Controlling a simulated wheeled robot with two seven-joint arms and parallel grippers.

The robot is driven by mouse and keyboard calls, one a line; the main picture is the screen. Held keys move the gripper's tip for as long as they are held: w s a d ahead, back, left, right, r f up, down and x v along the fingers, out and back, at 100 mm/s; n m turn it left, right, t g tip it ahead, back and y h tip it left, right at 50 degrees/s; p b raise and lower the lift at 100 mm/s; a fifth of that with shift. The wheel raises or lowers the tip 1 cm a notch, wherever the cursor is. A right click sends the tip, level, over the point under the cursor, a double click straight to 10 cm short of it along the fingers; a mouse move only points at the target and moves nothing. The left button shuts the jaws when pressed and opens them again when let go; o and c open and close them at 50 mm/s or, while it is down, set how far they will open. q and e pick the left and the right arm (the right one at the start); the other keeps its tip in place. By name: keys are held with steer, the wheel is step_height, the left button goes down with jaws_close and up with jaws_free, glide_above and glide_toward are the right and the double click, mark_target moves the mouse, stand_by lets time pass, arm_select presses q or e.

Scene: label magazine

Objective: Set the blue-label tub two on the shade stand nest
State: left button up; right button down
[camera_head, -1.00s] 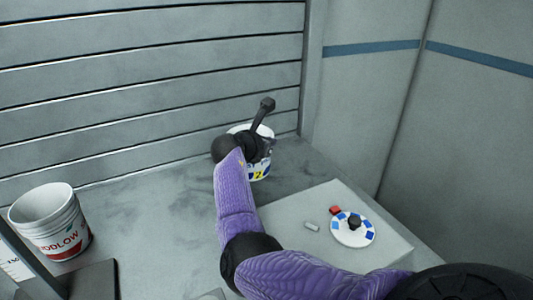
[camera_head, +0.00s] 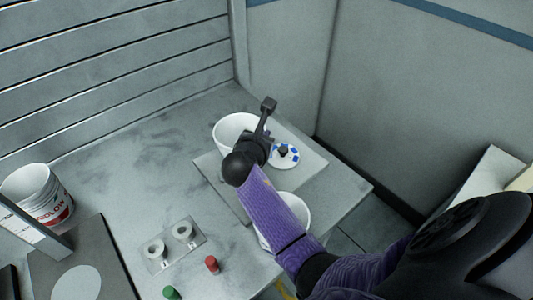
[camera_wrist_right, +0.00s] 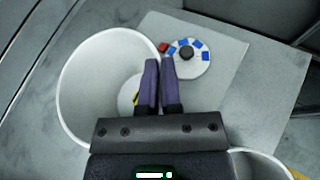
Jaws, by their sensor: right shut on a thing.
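My right gripper (camera_head: 266,112) is shut on the rim of a white, open-topped tub (camera_head: 228,131). In the right wrist view the tub (camera_wrist_right: 82,90) opens to the left of the closed fingers (camera_wrist_right: 160,72). A pale round patch with a yellow mark shows inside it, partly behind a finger. Its outer label is hidden now. The tub is at the back left corner of a raised grey slab (camera_head: 222,190); I cannot tell whether it touches. On the slab lies a white disc (camera_head: 284,160) with blue squares and a black knob. No stand nest is clearly identifiable. My left gripper is out of view.
Another white tub (camera_head: 300,213) stands near the front, partly behind my right arm. A small plate (camera_head: 170,247) with two white rings lies front left. Green (camera_head: 171,293) and red (camera_head: 211,264) pieces are close by. A lettered bucket (camera_head: 38,190) stands far left.

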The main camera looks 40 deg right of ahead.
step_height(320, 180, down, 7)
steer(key=b, duration=0.2)
steer(key=shift+w+r+b, duration=0.1)
steer(key=shift+b, duration=0.2)
steer(key=c, duration=0.8)
jaws_free()
